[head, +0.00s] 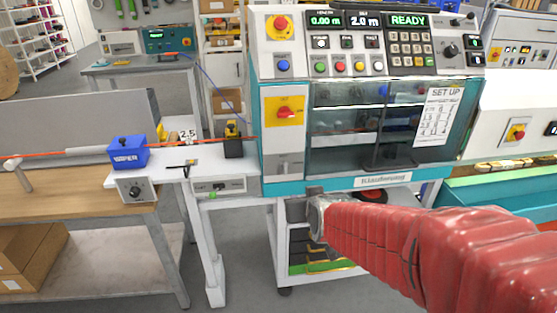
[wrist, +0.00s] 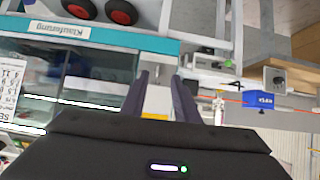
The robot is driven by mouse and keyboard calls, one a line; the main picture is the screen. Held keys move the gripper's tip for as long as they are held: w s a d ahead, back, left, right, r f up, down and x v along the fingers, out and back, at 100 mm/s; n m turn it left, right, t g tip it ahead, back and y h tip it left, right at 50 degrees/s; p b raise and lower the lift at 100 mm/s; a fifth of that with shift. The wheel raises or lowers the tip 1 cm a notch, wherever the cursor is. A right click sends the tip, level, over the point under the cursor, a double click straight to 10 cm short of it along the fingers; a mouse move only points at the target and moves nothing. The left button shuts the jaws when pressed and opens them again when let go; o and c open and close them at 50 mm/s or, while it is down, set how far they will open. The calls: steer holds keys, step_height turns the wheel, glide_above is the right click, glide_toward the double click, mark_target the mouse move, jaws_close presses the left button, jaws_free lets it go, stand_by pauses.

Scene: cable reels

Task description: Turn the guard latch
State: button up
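The machine's guard is a clear window (head: 345,125) in a teal frame, and it looks closed. A small grey fitting, which may be the guard latch (head: 287,165), sits on the white panel left of the window, below a red rotary switch on a yellow plate (head: 285,111). My gripper (head: 315,190) is in front of the machine's lower edge, right of and below that fitting. In the wrist view its two dark fingers (wrist: 160,75) are apart with nothing seen between them but the machine behind. The latch's turn position is too small to tell.
A blue wiper box (head: 128,152) and an orange cable lie on the bench at left. A black and yellow unit (head: 233,140) stands beside the machine. A set-up sheet (head: 438,115) hangs on the window.

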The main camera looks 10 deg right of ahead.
mark_target(286, 168)
steer(key=w+f+t, duration=0.6)
steer(key=w+f, duration=0.2)
steer(key=w, duration=0.3)
steer(key=shift+w+f+t, duration=0.25)
steer(key=shift+f+t, duration=0.05)
steer(key=shift+t, duration=0.1)
steer(key=w, duration=1.3)
steer(key=shift+w, duration=0.4)
steer(key=shift+c, duration=0.4)
